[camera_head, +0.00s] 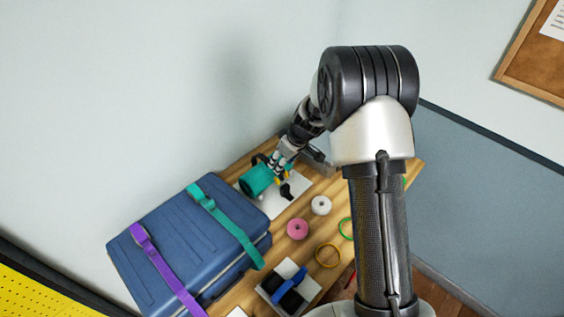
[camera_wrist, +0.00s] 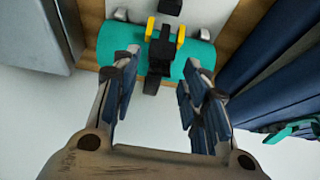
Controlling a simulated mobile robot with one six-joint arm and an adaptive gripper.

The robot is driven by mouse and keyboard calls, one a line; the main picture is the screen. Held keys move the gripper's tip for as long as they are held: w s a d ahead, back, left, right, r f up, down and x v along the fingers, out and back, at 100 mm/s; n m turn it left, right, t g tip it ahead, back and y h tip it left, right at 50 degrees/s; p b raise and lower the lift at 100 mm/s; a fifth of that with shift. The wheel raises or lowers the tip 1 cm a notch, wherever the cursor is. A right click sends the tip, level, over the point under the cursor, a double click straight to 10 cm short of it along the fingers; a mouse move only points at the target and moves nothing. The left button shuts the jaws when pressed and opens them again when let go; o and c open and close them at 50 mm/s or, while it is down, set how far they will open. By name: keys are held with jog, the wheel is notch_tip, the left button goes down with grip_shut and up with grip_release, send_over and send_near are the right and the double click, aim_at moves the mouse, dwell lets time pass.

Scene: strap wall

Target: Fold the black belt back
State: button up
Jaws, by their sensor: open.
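The black belt (camera_wrist: 160,55) runs across a teal roll (camera_wrist: 188,66) in the wrist view, between two yellow posts. One end hangs over the roll's near side, and a wider black piece lies at the far side. In the head view, the belt (camera_head: 286,191) shows as a short black piece on a white board beside the teal roll (camera_head: 255,181); part is hidden by my gripper. My gripper (camera_head: 277,163) is just above the roll. In the wrist view its fingers (camera_wrist: 160,72) are apart, one on each side of the belt, with nothing between them visibly gripped.
A blue case (camera_head: 170,245) with a purple strap (camera_head: 160,262) and a teal strap (camera_head: 228,226) stands left on the wooden table. Pink (camera_head: 298,229) and white (camera_head: 321,205) rolls lie nearby. A blue-and-black item (camera_head: 289,288) sits on a white board in front. A grey box (camera_wrist: 38,30) flanks the roll.

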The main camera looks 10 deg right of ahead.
jog(key=shift+w+f, duration=0.1)
jog(key=shift+f, duration=0.15)
jog(key=shift+c, duration=0.3)
grip_shut()
dwell(0.4)
